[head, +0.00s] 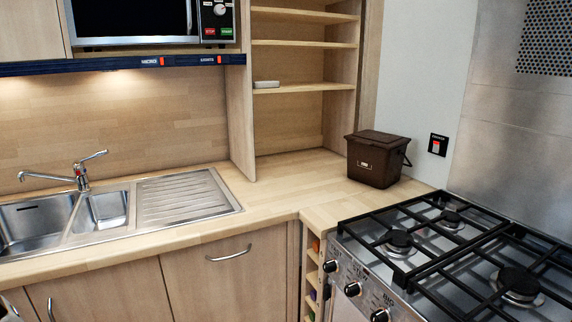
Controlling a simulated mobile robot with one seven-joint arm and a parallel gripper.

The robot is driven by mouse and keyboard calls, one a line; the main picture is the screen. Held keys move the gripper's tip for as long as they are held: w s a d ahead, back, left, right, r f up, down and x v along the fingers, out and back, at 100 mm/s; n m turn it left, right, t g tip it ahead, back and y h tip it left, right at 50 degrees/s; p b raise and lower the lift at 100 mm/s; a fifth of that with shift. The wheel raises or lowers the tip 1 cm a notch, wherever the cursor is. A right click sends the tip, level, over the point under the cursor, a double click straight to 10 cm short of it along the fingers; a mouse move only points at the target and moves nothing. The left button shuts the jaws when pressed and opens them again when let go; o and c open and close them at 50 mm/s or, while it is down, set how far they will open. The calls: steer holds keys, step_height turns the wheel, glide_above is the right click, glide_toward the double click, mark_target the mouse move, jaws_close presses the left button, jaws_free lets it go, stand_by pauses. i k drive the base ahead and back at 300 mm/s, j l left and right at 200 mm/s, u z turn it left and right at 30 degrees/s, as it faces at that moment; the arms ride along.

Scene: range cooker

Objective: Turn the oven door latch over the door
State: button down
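The range cooker (408,274) stands at the right in the head view, with black pan supports (435,207) over its burners. Only a sliver of the cooker front shows below the knobs. I cannot make out the oven door or its latch; most of the front lies below the picture. My gripper cannot be made out here.
A wooden worktop (285,190) with a steel sink (40,225) runs along the left and back. A dark brown caddy (376,158) stands in the corner. A cupboard handle (228,254) sticks out below the worktop. A narrow rack (311,280) adjoins the cooker.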

mark_target(327, 295)
steer(key=k+l+z, duration=0.15)
steer(key=k+z, duration=0.15)
steer(key=k, duration=0.2)
steer(key=k+l+z, duration=0.3)
steer(key=k, duration=0.2)
steer(key=i+u, duration=0.5)
steer(key=i, duration=0.55)
steer(key=i+j+z, duration=0.1)
steer(key=i+j, duration=0.15)
steer(key=i, duration=0.25)
steer(key=i+j+z, duration=0.1)
steer(key=i+j, duration=0.15)
steer(key=i, duration=0.3)
